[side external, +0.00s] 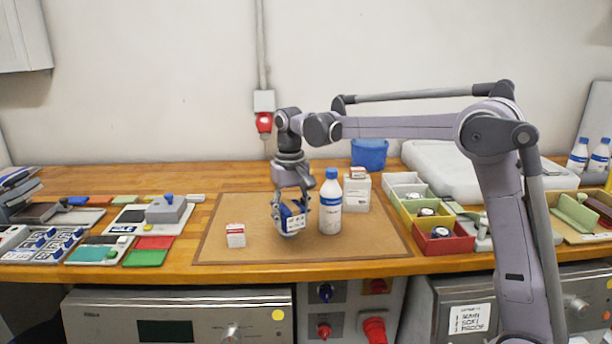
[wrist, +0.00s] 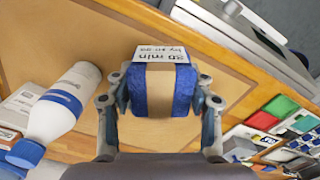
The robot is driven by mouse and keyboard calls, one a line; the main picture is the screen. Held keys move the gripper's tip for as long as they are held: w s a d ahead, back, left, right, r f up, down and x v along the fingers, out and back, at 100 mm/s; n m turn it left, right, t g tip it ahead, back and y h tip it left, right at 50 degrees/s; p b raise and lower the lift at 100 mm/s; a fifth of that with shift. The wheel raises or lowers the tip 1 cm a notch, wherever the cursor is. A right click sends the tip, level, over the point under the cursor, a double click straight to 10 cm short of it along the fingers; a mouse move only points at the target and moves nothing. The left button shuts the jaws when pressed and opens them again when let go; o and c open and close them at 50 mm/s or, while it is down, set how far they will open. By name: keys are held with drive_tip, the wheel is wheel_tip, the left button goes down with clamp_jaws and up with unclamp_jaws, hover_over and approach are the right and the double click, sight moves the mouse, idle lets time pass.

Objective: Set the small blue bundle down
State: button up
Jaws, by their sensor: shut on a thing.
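The small blue bundle (wrist: 183,92), with a tan band and a white printed label, sits between the fingers of my gripper (wrist: 160,110) in the wrist view. In the side external view my gripper (side external: 291,217) is shut on the bundle (side external: 293,222). It is over the middle of the brown mat (side external: 340,246), just left of the white bottle. The bundle looks low, close to the mat; I cannot tell whether it touches. The fingers hide its sides.
A white bottle with a blue cap (side external: 330,205) stands close right of the bundle. A small white-red box (side external: 235,235) is left of it, a white carton (side external: 357,192) behind. Colored bins (side external: 443,244) stand right. The mat's front right is clear.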

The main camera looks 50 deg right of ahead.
drive_tip(key=s+a+f, duration=0.2)
drive_tip(key=s+a, duration=0.2)
drive_tip(key=s, duration=0.2)
drive_tip(key=s+d+f+n, duration=0.4)
drive_tip(key=d, duration=0.3)
drive_tip(key=s+a+f, duration=0.2)
drive_tip(key=a+f, duration=0.5)
drive_tip(key=f, duration=0.2)
wheel_tip(320, 180, up, 18)
drive_tip(key=w+d+r+m, duration=0.2)
drive_tip(key=w+d, duration=0.3)
drive_tip(key=w, duration=0.2)
drive_tip(key=w+d+r+m, duration=0.2)
drive_tip(key=w+d, duration=0.3)
drive_tip(key=w, duration=0.3)
drive_tip(key=m, duration=0.5)
hover_over(311, 219)
wheel_tip(311, 219, down, 4)
drive_tip(key=shift+a+f, duration=0.1)
drive_tip(key=shift+f, duration=6.25)
drive_tip(key=shift+f, duration=0.1)
